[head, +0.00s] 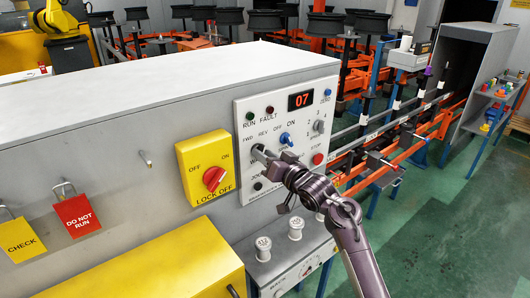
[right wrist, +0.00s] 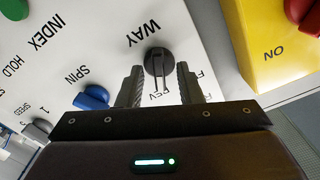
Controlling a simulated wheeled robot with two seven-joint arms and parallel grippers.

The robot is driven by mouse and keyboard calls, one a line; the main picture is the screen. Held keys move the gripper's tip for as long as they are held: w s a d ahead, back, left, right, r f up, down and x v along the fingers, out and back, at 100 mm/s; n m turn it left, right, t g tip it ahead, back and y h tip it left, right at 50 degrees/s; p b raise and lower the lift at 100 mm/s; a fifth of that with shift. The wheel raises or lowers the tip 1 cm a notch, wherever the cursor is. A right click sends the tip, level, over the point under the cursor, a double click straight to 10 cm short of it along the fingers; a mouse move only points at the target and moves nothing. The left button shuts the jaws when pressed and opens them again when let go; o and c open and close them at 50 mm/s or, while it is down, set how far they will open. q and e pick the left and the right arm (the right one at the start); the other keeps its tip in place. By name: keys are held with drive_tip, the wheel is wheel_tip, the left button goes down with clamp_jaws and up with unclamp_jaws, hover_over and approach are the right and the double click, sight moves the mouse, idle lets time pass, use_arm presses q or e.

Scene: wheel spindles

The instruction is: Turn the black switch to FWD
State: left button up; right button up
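The black switch (right wrist: 158,62) sits on the white control panel (head: 322,92), below the FWD and REV labels. In the right wrist view, where the lettering is upside down, its handle points towards the REV label; the FWD label is partly hidden by a finger. My right gripper (right wrist: 158,88) is at the panel with one finger on each side of the switch. The fingers are apart, with a gap visible on both sides of the knob. In the head view the right gripper (head: 264,156) largely covers the switch. My left gripper is not in view.
A blue SPIN switch (head: 286,139) is close by, also in the right wrist view (right wrist: 91,98). A yellow lock-off box with a red knob (head: 214,179) stands left of the panel. The display reads 07.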

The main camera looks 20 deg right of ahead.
drive_tip(key=shift+w, duration=0.2)
clamp_jaws()
drive_tip(key=shift+f+n, duration=0.1)
drive_tip(key=shift+n, duration=0.2)
drive_tip(key=shift+n+b, duration=2.3)
drive_tip(key=shift+n, duration=2.3)
